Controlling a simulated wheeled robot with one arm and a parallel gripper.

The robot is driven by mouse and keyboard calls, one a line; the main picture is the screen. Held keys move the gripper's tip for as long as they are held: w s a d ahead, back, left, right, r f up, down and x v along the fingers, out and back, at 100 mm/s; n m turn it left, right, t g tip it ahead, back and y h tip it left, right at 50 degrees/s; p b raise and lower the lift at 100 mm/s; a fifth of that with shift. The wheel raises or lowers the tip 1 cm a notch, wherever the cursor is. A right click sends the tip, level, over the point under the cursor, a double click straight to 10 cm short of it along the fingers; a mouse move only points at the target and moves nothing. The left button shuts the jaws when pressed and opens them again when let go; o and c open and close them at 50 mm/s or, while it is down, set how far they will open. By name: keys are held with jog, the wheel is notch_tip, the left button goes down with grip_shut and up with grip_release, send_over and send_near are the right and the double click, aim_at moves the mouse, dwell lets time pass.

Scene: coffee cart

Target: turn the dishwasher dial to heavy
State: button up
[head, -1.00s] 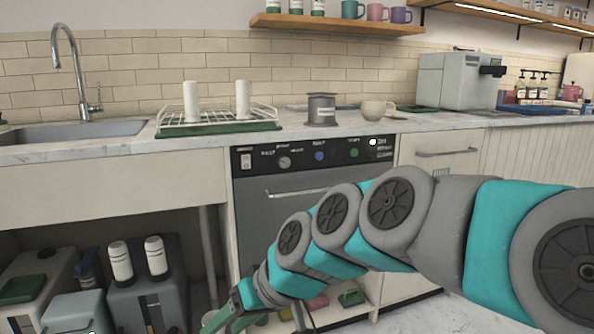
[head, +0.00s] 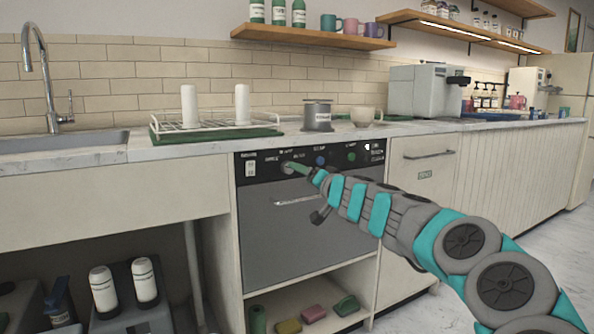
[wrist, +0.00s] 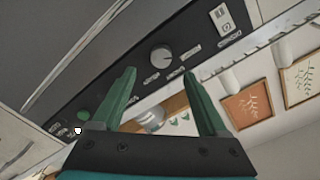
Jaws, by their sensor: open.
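The dishwasher (head: 285,225) has a grey door under a black control panel. Its round grey dial (wrist: 160,56) shows in the wrist view, just beyond the fingertips and between their lines. Small labels surround the dial, but I cannot read them or tell its setting. My gripper (wrist: 159,76) is open, with two green fingers apart and nothing between them.
A white rocker switch (head: 250,168) is left of the dial; a blue button (head: 320,160) and a green button (head: 351,157) are to its right. The counter above holds a drying rack (head: 213,126), a grey canister (head: 317,116) and a cup (head: 366,115).

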aim_at(288, 168)
jog(key=shift+p+x, duration=0.8)
jog(key=shift+x, duration=2.35)
grip_shut()
